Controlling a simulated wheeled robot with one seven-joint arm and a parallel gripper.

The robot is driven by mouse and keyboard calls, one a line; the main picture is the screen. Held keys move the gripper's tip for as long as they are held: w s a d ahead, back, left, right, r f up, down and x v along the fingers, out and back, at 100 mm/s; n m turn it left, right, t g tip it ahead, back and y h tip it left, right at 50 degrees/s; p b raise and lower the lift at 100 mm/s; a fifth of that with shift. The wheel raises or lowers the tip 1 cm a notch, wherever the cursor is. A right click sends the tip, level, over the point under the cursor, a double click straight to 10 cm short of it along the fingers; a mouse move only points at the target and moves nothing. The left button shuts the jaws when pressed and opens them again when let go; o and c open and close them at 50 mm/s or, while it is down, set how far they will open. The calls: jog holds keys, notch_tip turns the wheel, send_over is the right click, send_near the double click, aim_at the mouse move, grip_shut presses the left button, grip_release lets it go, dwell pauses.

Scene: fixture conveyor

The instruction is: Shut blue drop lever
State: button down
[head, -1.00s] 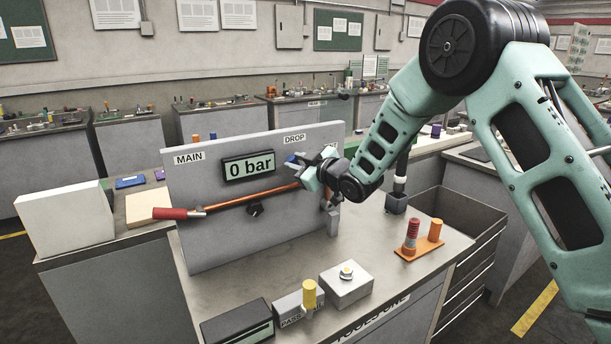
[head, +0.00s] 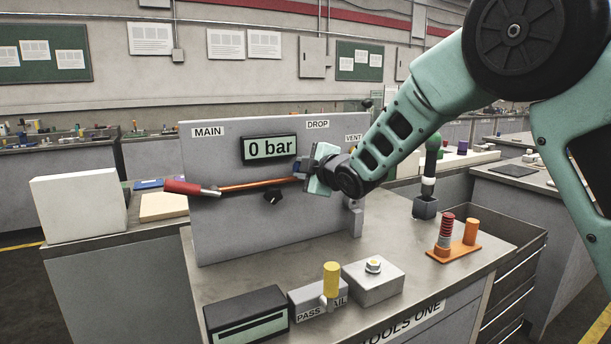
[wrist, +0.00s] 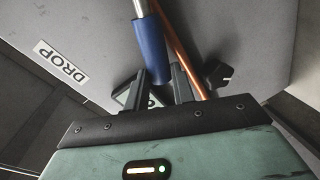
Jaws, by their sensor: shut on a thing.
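The blue drop lever (wrist: 150,45) has a blue grip on a grey metal shaft and shows clearly in the wrist view. My gripper (wrist: 160,70) is shut on the lower end of the blue grip, with one dark finger on each side. In the head view my gripper (head: 308,170) is at the panel (head: 225,225), below the DROP label (head: 317,124). Only a small bit of blue shows there; the rest of the lever is hidden behind my gripper. The DROP label also shows in the wrist view (wrist: 61,64), left of the lever.
A red-handled lever (head: 190,188) sticks out on the panel's left, by a copper pipe (head: 245,185) and a black knob (head: 273,197). The display (head: 269,149) reads 0 bar. A yellow-topped block (head: 331,280) and orange peg stand (head: 455,250) stand in front.

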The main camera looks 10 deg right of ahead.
jog(key=shift+a+f, duration=0.1)
jog(key=shift+f, duration=0.15)
jog(key=c, duration=1.2)
grip_release()
jog(key=shift+o, duration=0.2)
jog(key=shift+r, duration=0.1)
jog(key=b+v, duration=0.2)
jog(key=v, duration=1.5)
jog(key=shift+s, duration=0.25)
jog(key=shift+r, duration=0.1)
